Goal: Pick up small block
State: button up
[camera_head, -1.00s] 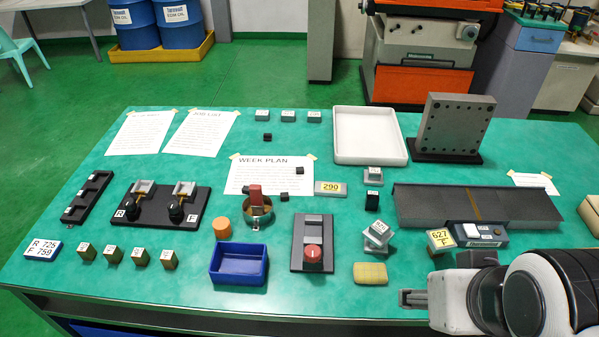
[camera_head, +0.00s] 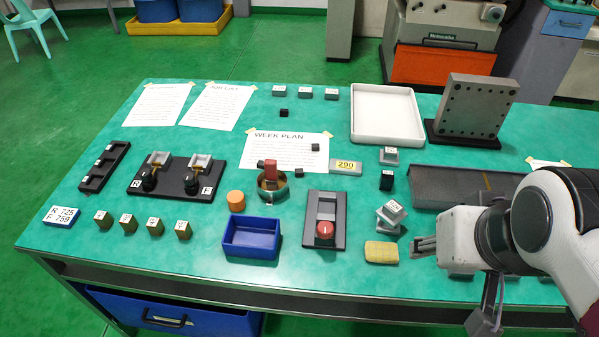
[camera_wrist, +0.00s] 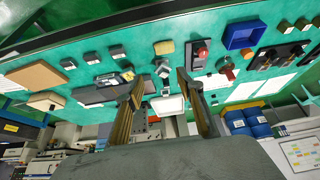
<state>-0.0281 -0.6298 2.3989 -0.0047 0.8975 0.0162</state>
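Several small blocks lie on the green table, and I cannot tell which one the task means. Small black cubes lie near the back (camera_head: 284,113), on the week plan sheet (camera_head: 315,147) and below it (camera_head: 298,173). Grey labelled blocks (camera_head: 305,92) stand in a row at the back. Olive-brown blocks (camera_head: 127,220) stand in a row at front left. Tilted grey blocks (camera_head: 391,213) lie just beyond my gripper (camera_head: 417,246). My gripper is at the right front, above the table. In the wrist view its fingers (camera_wrist: 162,78) are apart, with nothing visibly held.
A yellow sponge-like block (camera_head: 381,252) and a black plate with a red knob (camera_head: 325,234) are left of my gripper. A blue bin (camera_head: 251,237), white tray (camera_head: 414,114) and upright drilled plate (camera_head: 474,106) also stand here. My arm covers the right front.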

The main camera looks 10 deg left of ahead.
jog(key=w+a+r, duration=0.2)
jog(key=w+a, duration=0.2)
jog(key=w, duration=1)
jog(key=n+g, duration=0.2)
send_over(299, 172)
jog(key=s, duration=0.2)
notch_tip(299, 172, down, 24)
jog(key=shift+f+y, duration=0.1)
jog(key=shift+y, duration=0.2)
jog(key=shift+f, duration=0.1)
jog(key=shift+x, duration=1.2)
